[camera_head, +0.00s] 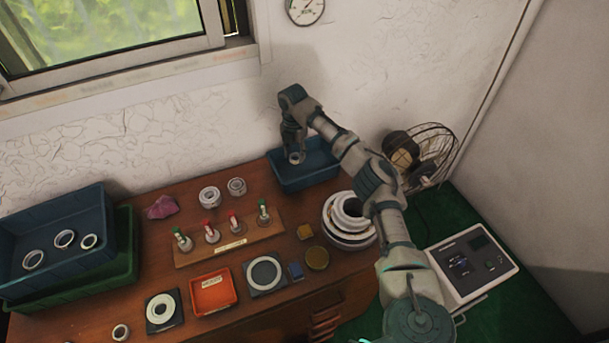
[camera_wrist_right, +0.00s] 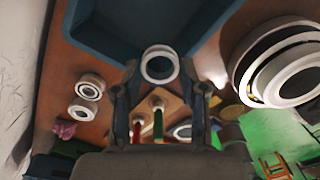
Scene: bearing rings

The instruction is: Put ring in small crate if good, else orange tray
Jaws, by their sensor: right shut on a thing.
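My right gripper (camera_head: 294,150) is at the back of the table, over the left part of the small blue crate (camera_head: 305,181). It is shut on a light metal ring (camera_head: 297,157). In the right wrist view the ring (camera_wrist_right: 159,65) sits between the fingertips of the gripper (camera_wrist_right: 160,82), its hole facing the camera, and the crate (camera_wrist_right: 130,42) shows behind it. The orange tray (camera_head: 213,292) stands at the front of the table and looks empty. My left gripper is not in the head view.
A rack (camera_head: 228,238) with several red- and green-topped pieces stands mid-table. Two loose ring stacks (camera_head: 210,197) are behind it. A large blue crate (camera_head: 55,240) with rings is at left; a fan (camera_head: 418,157) is at right.

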